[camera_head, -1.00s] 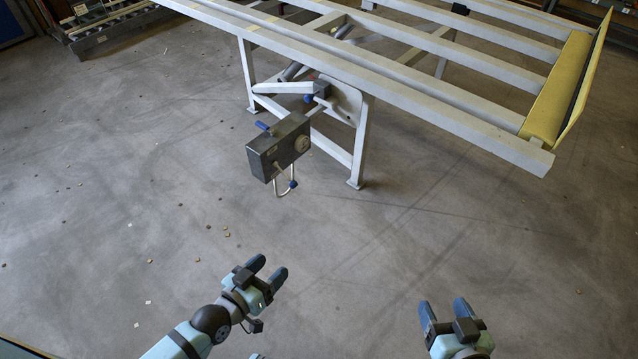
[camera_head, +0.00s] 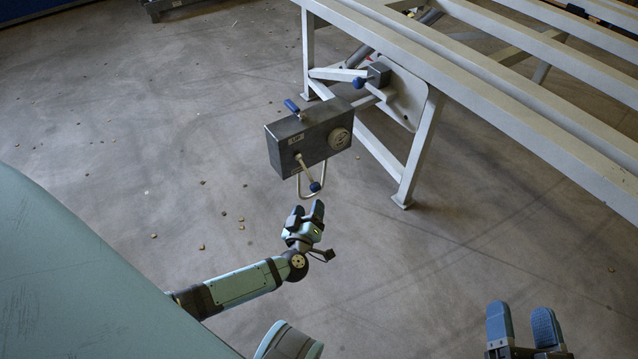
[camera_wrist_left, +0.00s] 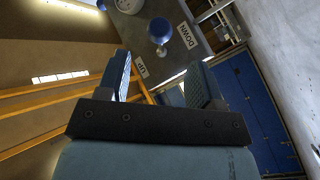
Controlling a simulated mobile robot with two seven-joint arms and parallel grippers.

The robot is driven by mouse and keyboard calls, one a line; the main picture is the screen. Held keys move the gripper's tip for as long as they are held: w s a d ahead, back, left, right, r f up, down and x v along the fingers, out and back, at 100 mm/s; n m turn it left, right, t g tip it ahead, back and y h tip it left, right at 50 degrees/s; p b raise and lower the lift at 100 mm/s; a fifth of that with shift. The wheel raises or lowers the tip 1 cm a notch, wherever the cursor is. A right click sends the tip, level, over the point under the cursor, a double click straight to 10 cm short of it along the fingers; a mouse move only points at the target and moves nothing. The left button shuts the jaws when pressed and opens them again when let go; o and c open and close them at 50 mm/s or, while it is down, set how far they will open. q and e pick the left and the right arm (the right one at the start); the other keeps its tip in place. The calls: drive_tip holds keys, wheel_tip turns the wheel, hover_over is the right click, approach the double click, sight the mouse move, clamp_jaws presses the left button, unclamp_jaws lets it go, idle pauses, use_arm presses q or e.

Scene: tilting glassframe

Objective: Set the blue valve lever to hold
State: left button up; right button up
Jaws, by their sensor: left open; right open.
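A dark grey control box (camera_head: 288,147) hangs at the side of the frame. A short lever with a blue ball knob (camera_head: 315,187) comes out of its front and points down to the right. A second blue-gripped handle (camera_head: 292,106) is on its top; I cannot tell for sure which is the valve lever. In the left wrist view the blue knob (camera_wrist_left: 159,28) shows beyond the fingers, near the DOWN label (camera_wrist_left: 187,36) and the UP label (camera_wrist_left: 141,67). My left gripper (camera_head: 308,210) is open, just below the knob and apart from it. My right gripper (camera_head: 520,318) is open and empty at bottom right.
The floor around is mostly clear.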

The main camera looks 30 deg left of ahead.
sight(316, 185)
use_arm(q)
drive_tip(key=b+x, duration=0.2)
drive_tip(key=x, duration=0.7)
drive_tip(key=shift+w+f+b, duration=0.1)
drive_tip(key=shift+w+b, duration=0.1)
drive_tip(key=shift+b, duration=0.15)
drive_tip(key=shift+w+a, duration=0.2)
drive_tip(key=shift+w, duration=0.15)
use_arm(e)
drive_tip(key=shift+a+r+t+y, duration=0.3)
drive_tip(key=shift+a+r+y, duration=0.2)
drive_tip(key=shift+y, duration=0.2)
